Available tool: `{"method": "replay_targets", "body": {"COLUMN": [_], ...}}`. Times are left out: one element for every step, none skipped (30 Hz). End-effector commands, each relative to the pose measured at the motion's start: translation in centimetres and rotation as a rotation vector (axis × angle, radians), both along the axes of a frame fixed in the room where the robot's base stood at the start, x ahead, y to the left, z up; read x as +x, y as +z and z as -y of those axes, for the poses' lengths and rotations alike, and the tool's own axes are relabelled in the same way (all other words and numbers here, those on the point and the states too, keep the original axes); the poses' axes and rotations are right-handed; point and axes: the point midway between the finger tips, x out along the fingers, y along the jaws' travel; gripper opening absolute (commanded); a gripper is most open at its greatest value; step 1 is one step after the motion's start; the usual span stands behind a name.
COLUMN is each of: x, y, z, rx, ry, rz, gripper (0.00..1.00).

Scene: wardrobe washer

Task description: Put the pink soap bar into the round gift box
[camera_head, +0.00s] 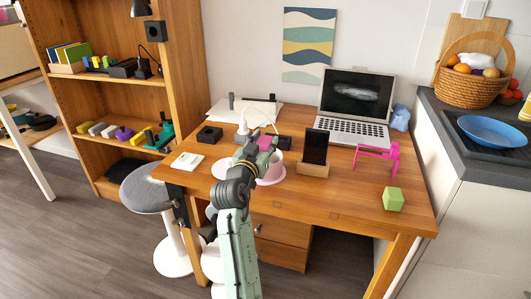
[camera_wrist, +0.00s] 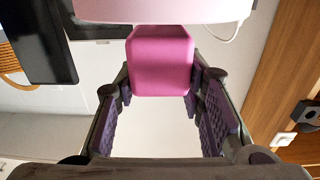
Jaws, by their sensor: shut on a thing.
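My gripper (camera_head: 262,146) is above the desk, its fingers on both sides of the pink soap bar (camera_head: 265,141). In the wrist view the soap bar (camera_wrist: 160,62) sits between the fingertips, its upper part hidden behind a pale pink rim. The pale pink round gift box (camera_head: 272,172) stands on the desk just below my gripper, partly hidden by my arm. Its pale rim (camera_wrist: 165,10) fills the top of the wrist view. I cannot tell whether the soap touches the box.
The wooden desk (camera_head: 340,198) also holds a phone on a stand (camera_head: 314,153), a laptop (camera_head: 355,105), a magenta frame (camera_head: 376,156), a green block (camera_head: 393,199) and a black box (camera_head: 209,135). A white lamp or cable stands behind my gripper.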

Motion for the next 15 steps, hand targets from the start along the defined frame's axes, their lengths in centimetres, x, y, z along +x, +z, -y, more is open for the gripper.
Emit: {"method": "replay_targets", "body": {"x": [-0.01, -0.01, -0.01, -0.01, -0.01, -0.01, -0.01, -0.01, 0.0, 0.0, 0.0, 0.0, 0.0, 0.0, 0.0], "y": [0.04, 0.05, 0.05, 0.04, 0.04, 0.04, 0.04, 0.03, 0.03, 0.03, 0.02, 0.02, 0.02, 0.02, 0.02], "z": [0.0, 0.0, 0.0, 0.0, 0.0, 0.0, 0.0, 0.0, 0.0, 0.0, 0.0, 0.0, 0.0, 0.0, 0.0], "rx": [0.0, 0.0, 0.0, 0.0, 0.0, 0.0, 0.0, 0.0, 0.0, 0.0, 0.0, 0.0, 0.0, 0.0, 0.0], "ry": [0.0, 0.0, 0.0, 0.0, 0.0, 0.0, 0.0, 0.0, 0.0, 0.0, 0.0, 0.0, 0.0, 0.0, 0.0], "rz": [0.001, 0.001, 0.001, 0.001, 0.001, 0.001, 0.001, 0.001, 0.001, 0.001, 0.0, 0.0, 0.0, 0.0, 0.0], "gripper": [0.38, 0.4, 0.42, 0.45, 0.47, 0.49, 0.51, 0.53, 0.56, 0.58, 0.59, 0.59, 0.59, 0.59, 0.59]}}
